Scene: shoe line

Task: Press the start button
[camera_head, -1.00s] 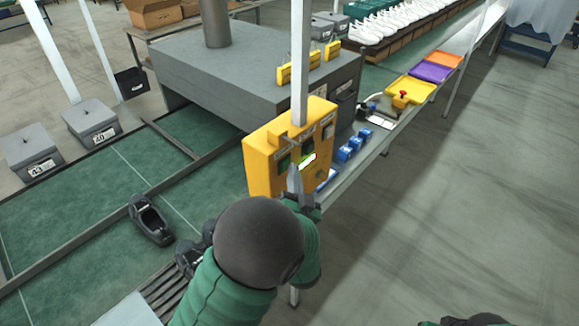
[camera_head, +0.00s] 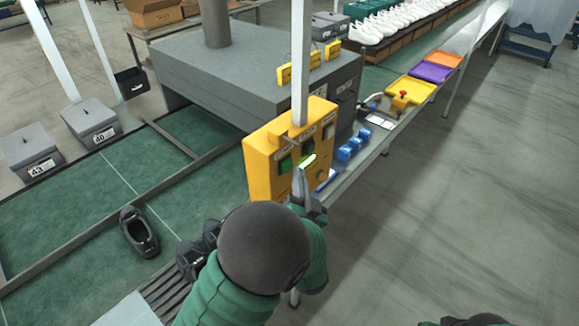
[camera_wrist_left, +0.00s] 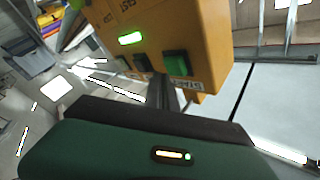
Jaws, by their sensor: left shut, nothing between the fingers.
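The yellow control box (camera_head: 262,165) stands on a post beside the belt, with labelled buttons on its face. A dark green button (camera_head: 285,163), also in the left wrist view (camera_wrist_left: 176,62), sits beside a label that seems to begin "STA". A bright lit green strip (camera_head: 309,160) shows to its right, and in the left wrist view (camera_wrist_left: 130,39). My left gripper (camera_head: 299,178) is shut and empty, pointing up at the box face just below the lit strip. In the left wrist view its fingers (camera_wrist_left: 160,90) end close to the face; I cannot tell whether they touch.
A black shoe (camera_head: 139,232) lies on the green belt (camera_head: 70,215). Blue parts (camera_head: 350,150) sit on the ledge right of the box. Yellow (camera_head: 410,90), purple (camera_head: 431,72) and orange (camera_head: 446,60) trays stand farther back.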

